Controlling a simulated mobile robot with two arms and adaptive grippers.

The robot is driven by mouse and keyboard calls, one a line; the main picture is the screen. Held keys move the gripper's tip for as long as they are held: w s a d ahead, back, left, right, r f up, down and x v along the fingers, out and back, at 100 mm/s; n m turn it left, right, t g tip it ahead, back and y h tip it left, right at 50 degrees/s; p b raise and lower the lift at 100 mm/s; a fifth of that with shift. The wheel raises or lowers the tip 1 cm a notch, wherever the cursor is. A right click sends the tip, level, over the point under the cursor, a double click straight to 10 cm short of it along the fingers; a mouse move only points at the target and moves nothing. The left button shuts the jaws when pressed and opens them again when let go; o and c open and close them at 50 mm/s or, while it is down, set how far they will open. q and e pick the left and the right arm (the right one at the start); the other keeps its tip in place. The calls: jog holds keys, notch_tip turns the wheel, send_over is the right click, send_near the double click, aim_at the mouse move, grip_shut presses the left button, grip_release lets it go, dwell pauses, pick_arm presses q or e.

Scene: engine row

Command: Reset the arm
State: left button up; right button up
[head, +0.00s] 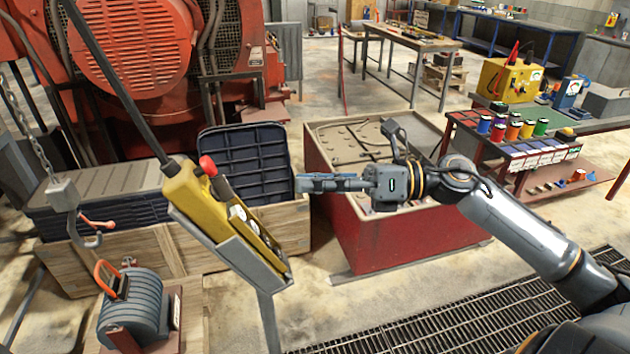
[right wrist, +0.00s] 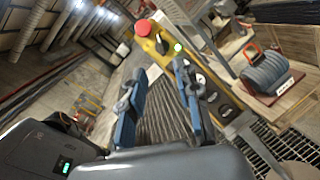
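My right arm (head: 530,235) comes in from the right in the head view and reaches left. My right gripper (head: 302,184) is level above the red bin (head: 400,240), with its fingers pointing left. My left gripper is not in view.
A wooden crate (head: 175,252) with a dark open case (head: 245,165) stands behind the pendant. A chain hook (head: 85,232) hangs at the left above a grey ribbed motor (head: 132,305). A bench with coloured cans (head: 513,130) is at the right. Floor grating (head: 440,325) lies in front.

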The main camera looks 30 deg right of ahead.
dwell(0.4)
